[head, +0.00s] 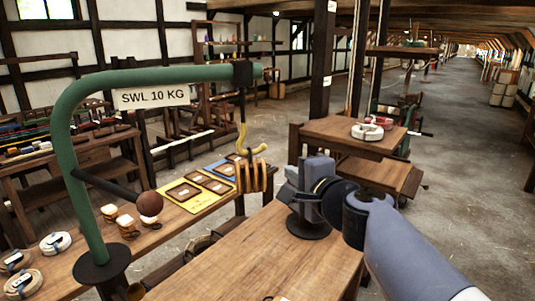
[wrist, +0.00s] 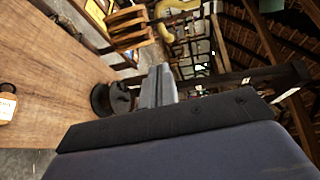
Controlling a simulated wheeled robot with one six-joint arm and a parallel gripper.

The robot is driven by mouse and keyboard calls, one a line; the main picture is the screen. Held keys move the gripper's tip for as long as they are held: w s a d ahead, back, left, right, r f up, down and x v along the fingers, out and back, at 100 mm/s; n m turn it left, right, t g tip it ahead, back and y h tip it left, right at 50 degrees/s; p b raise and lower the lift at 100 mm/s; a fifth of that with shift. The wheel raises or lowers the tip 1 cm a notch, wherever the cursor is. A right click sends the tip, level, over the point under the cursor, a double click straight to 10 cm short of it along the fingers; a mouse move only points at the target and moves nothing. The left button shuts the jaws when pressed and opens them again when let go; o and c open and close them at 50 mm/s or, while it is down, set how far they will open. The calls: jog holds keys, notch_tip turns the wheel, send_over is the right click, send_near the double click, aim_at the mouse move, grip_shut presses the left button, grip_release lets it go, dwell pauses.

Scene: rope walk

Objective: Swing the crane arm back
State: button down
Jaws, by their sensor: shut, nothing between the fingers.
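The green crane arm (head: 66,150) rises from a dark round base (head: 102,262) at the left and curves over to the right. It bears an "SWL 10 KG" sign (head: 151,96). A dark bar with a brown ball knob (head: 149,204) sticks out from its post. From its tip hangs a yellow hook (head: 243,138) with an orange-brown slatted load (head: 253,176); both also show at the top of the wrist view, the hook (wrist: 178,6) and load (wrist: 128,28). My gripper (wrist: 157,86) is shut and empty, right of the load and well apart from the knob.
A wooden bench (head: 250,255) lies under my gripper. Trays on a yellow mat (head: 190,192) and white coils (head: 57,243) lie at left. A table (head: 350,135) with coils stands behind; the right aisle is open.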

jog(key=p, duration=0.1)
send_near(266, 148)
jog(key=w+a+f, duration=0.2)
jog(key=w+a, duration=0.1)
jog(key=w, duration=0.1)
jog(key=shift+w+a+r+p, duration=0.1)
jog(key=shift+w+a+p, duration=0.1)
jog(key=shift+w, duration=0.25)
jog(key=shift+w+a+r+p, duration=0.1)
jog(key=shift+w+p, duration=0.1)
jog(key=shift+w, duration=0.25)
jog(key=shift+n+g+y, duration=0.4)
jog(key=shift+n+y, duration=0.3)
jog(key=shift+y, duration=0.2)
jog(key=shift+w+a+p, duration=0.25)
jog(key=shift+w+p, duration=0.05)
jog(key=shift+w, duration=0.6)
jog(key=shift+w+a+p, duration=0.25)
jog(key=shift+w, duration=0.65)
jog(key=shift+w+a+p, duration=0.25)
jog(key=shift+w+p, duration=0.05)
jog(key=shift+w, duration=0.6)
